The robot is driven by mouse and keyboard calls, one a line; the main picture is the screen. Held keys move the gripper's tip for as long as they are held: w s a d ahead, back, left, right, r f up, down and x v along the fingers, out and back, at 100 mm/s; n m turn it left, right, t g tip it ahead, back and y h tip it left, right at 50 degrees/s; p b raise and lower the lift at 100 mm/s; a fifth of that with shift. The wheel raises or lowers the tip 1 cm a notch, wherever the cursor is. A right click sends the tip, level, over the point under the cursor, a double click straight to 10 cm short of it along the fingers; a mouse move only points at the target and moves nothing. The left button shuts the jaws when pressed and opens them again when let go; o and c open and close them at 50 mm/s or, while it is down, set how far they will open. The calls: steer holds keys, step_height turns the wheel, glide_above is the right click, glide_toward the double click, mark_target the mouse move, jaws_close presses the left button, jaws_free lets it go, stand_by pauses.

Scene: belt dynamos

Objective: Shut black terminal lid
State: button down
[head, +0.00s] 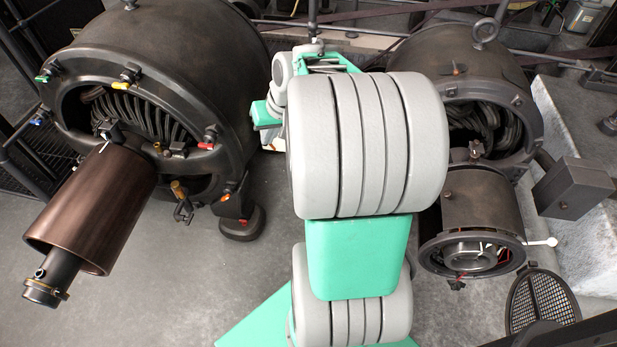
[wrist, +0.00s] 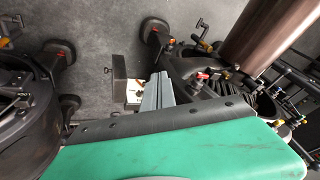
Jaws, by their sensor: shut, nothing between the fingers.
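In the wrist view, a black terminal lid (wrist: 119,64) stands raised at the edge of a small box with a pale interior (wrist: 134,92), so the box is open. My gripper (wrist: 157,80) shows as grey fingers, shut and empty, just right of the pale interior in the picture. The fingers overlap the box's right side in this view; I cannot tell whether they touch it. In the head view my arm hides the gripper, and the lid cannot be made out.
A large dynamo (head: 180,50) with a brown cylinder (head: 95,205) stands on the left. A smaller dynamo (head: 455,60) stands on the right, with a dark box (head: 573,187) beside it and a round mesh cover (head: 541,300) below. Grey floor (head: 150,290) is open at lower left.

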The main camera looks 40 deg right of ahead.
steer(key=s+d+f+m+t+b, duration=0.15)
steer(key=d+f+b, duration=0.35)
steer(key=d+f, duration=0.5)
steer(key=s+d+f+m+t+b, duration=0.1)
steer(key=s+d+f+m+b, duration=0.2)
steer(key=d+f, duration=0.7)
steer(key=w+a+f+b, duration=0.2)
steer(key=w+f+b, duration=0.4)
steer(key=w, duration=0.4)
steer(key=shift+a+h, duration=0.15)
steer(key=shift+h, duration=0.15)
